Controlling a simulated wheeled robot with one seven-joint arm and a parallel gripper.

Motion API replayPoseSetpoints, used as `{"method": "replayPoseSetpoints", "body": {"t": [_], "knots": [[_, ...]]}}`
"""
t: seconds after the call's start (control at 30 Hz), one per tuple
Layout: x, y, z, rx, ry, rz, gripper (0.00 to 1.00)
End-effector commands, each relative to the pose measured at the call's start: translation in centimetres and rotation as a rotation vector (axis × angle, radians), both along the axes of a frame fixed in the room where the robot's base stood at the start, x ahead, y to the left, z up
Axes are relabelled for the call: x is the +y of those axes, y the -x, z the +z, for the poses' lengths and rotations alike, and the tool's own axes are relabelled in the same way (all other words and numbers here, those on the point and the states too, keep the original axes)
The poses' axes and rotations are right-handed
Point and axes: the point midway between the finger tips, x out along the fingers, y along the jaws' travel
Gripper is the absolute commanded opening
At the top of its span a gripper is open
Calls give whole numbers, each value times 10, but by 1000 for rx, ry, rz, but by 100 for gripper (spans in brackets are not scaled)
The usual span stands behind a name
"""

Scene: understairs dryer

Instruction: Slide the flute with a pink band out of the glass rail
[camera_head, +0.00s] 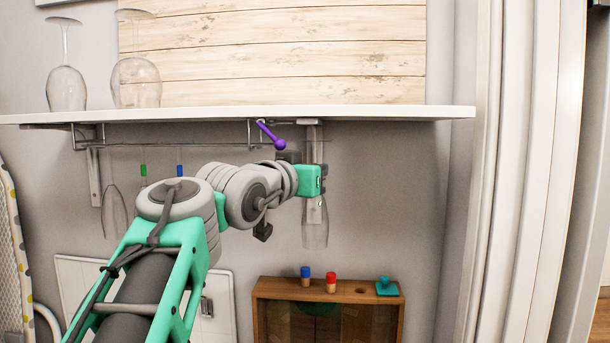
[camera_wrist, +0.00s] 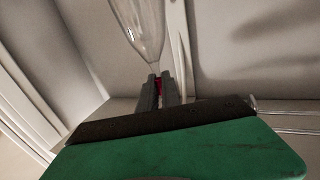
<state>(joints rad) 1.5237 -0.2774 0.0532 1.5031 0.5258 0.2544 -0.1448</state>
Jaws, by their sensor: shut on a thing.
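The clear flute (camera_head: 315,232) hangs upside down below the white shelf, bowl downward, at the right end of the rail. It also shows in the wrist view (camera_wrist: 140,30), where its pink band (camera_wrist: 159,87) sits between the dark fingers. My gripper (camera_head: 322,180) is shut on the flute's stem; the fingers also show in the wrist view (camera_wrist: 161,92). The wire glass rail (camera_head: 200,143) runs under the shelf. Whether the flute's foot is inside the rail or past its end, I cannot tell.
A purple lever (camera_head: 271,135) is close to the flute at the rail. Another flute (camera_head: 114,212) hangs at left, near green (camera_head: 143,170) and blue (camera_head: 179,168) bands. Upturned wine glasses (camera_head: 66,88) stand on the shelf (camera_head: 370,112). A wooden cabinet (camera_head: 398,310) with stoppers is below.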

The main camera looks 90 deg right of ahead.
Motion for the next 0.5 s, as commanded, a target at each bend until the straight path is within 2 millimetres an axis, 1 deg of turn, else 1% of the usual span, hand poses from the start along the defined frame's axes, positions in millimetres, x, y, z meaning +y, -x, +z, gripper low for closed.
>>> {"method": "replayPoseSetpoints", "body": {"t": [0.1,0.37,0.43,0.5], "knots": [[1,6,0,0,1,-1,0],[2,5,1,0,1,0,0],[5,5,-1,0,2,0,0],[12,4,-2,0,5,0,0]]}}
